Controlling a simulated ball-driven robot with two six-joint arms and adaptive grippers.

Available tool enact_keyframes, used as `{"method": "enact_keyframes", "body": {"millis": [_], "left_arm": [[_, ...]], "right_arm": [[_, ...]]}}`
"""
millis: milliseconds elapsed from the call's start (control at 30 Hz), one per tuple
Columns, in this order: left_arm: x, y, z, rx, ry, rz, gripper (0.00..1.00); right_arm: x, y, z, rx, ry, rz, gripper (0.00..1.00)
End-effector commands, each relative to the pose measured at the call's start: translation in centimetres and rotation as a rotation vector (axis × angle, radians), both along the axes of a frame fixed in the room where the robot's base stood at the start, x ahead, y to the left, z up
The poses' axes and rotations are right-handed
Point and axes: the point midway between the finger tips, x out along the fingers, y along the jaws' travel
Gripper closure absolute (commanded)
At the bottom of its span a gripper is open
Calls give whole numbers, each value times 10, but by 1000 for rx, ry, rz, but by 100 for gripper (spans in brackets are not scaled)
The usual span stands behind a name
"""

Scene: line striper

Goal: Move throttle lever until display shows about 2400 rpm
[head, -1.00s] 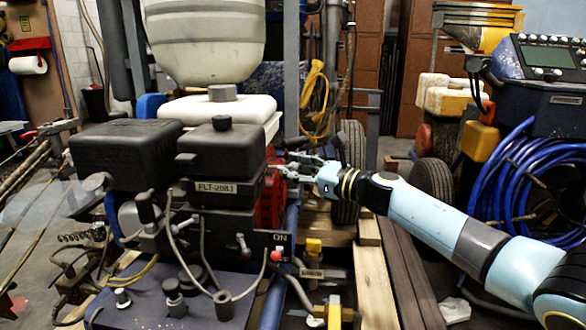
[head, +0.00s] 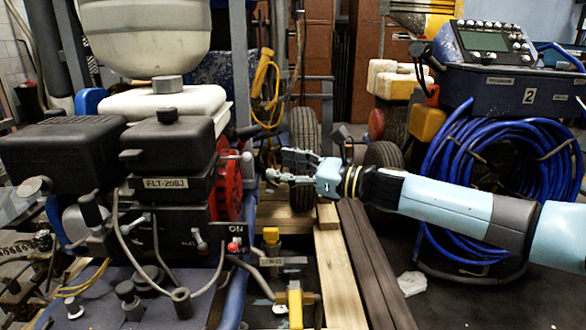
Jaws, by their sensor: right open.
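The black engine (head: 165,190) stands at left, with an "FLT-20BJ" label and a red side cover (head: 229,183). A small pale knob or lever end (head: 226,153) shows by this cover; I cannot tell whether it is the throttle lever. The console with the display (head: 485,41) is at upper right; its reading is too small to make out. My right gripper (head: 273,166) is open and empty, to the right of the red cover, with a gap between them in the picture. My left gripper is not in view.
A red switch (head: 233,247) marked "ON" is low on the engine. Yellow fittings (head: 295,300) stand in front. A coil of blue hose (head: 500,175) hangs below the console. Wooden planks (head: 338,275) lie under my right forearm.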

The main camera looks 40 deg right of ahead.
Motion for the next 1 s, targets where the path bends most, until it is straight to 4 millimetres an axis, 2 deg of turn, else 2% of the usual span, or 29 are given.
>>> {"method": "enact_keyframes", "body": {"millis": [200,533,733,767,867,933,1000], "left_arm": [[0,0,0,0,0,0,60],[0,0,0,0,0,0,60],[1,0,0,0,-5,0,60],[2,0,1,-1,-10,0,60],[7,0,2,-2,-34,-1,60],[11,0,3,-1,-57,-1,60],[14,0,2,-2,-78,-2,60]], "right_arm": [[-17,-8,0,0,1,-1,48],[-19,-9,0,1,0,-2,48],[-18,-12,-1,79,41,-16,73],[-16,-14,-2,127,64,-30,77],[-10,-36,-7,423,184,-130,90],[-6,-61,-19,728,294,-237,99],[-4,-84,-34,1045,391,-345,100]]}}
